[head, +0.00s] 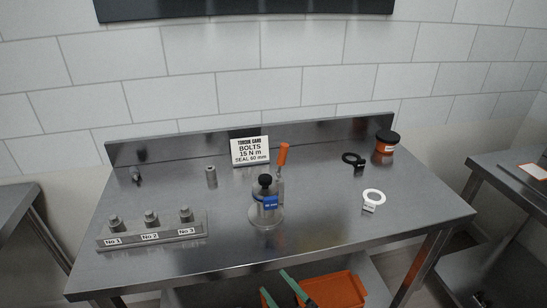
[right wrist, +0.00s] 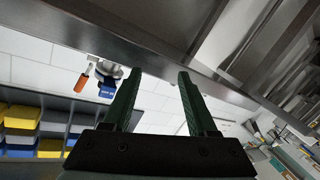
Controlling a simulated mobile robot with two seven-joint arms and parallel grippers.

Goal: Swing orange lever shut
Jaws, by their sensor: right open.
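The orange lever (head: 283,154) stands nearly upright behind and to the right of a metal cylinder unit (head: 262,216) with a black knob and a blue label, on the steel table. In the right wrist view the orange lever (right wrist: 82,84) and the blue label (right wrist: 106,92) show small and tilted at the upper left, well beyond the fingers. My right gripper (head: 274,282) is at the bottom of the head view, in front of the table's front edge. Its green fingers are open and empty in the right wrist view (right wrist: 160,74), apart from the lever. My left gripper is not in view.
The steel table (head: 330,215) also holds a block with bolts (head: 152,233) at left, a sign (head: 250,151), a small cylinder (head: 211,177), a black ring (head: 354,159), a white ring (head: 373,199) and an orange jar (head: 386,142). An orange bin (head: 338,290) sits below.

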